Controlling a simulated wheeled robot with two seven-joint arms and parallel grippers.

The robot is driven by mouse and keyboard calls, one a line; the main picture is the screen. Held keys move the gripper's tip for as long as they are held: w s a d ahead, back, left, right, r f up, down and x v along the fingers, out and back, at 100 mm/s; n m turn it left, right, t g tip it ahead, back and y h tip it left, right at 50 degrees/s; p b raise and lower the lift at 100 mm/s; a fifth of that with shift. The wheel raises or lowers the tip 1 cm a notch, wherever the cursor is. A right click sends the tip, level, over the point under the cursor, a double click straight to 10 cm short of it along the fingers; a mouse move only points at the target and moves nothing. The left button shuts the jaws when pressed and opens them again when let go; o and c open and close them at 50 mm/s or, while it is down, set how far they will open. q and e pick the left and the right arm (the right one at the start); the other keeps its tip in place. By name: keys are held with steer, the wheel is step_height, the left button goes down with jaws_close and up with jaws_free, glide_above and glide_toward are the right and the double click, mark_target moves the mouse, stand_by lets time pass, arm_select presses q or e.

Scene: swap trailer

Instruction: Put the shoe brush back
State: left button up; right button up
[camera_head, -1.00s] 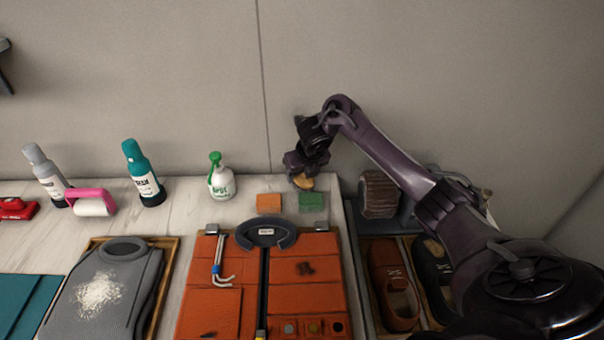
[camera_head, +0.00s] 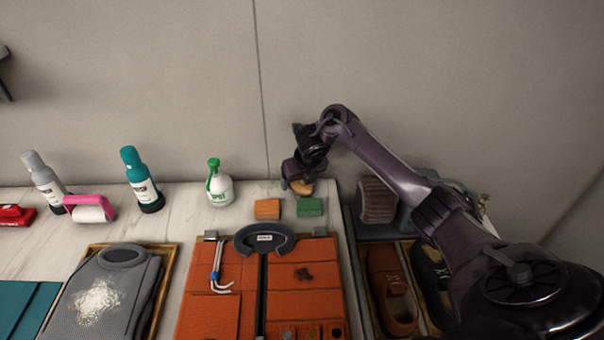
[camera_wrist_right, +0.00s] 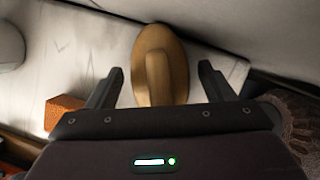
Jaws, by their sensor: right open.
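The shoe brush (camera_wrist_right: 160,65) is an oval, tan wooden piece with a raised grip along its middle. In the right wrist view it lies between the two spread fingers of my right gripper (camera_wrist_right: 158,88), with a gap on each side. In the head view the brush (camera_head: 302,188) sits on the marble counter near the wall, partly hidden under my right gripper (camera_head: 292,182). The bristles do not show. My left gripper is not in view; only a small dark part is at the far left edge.
A white spray bottle (camera_head: 220,190) stands left. A dark tray (camera_head: 352,250) at right holds brown shoes (camera_head: 390,290) and a brown bristled piece (camera_head: 377,200). An orange case (camera_head: 215,312) lies in front.

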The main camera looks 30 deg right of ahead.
steer(key=shift+s+r, duration=0.1)
steer(key=shift+r, duration=0.5)
steer(key=v, duration=0.5)
steer(key=shift+r, duration=0.2)
steer(key=p+v, duration=0.4)
steer(key=v, duration=0.1)
steer(key=shift+s+r, duration=0.2)
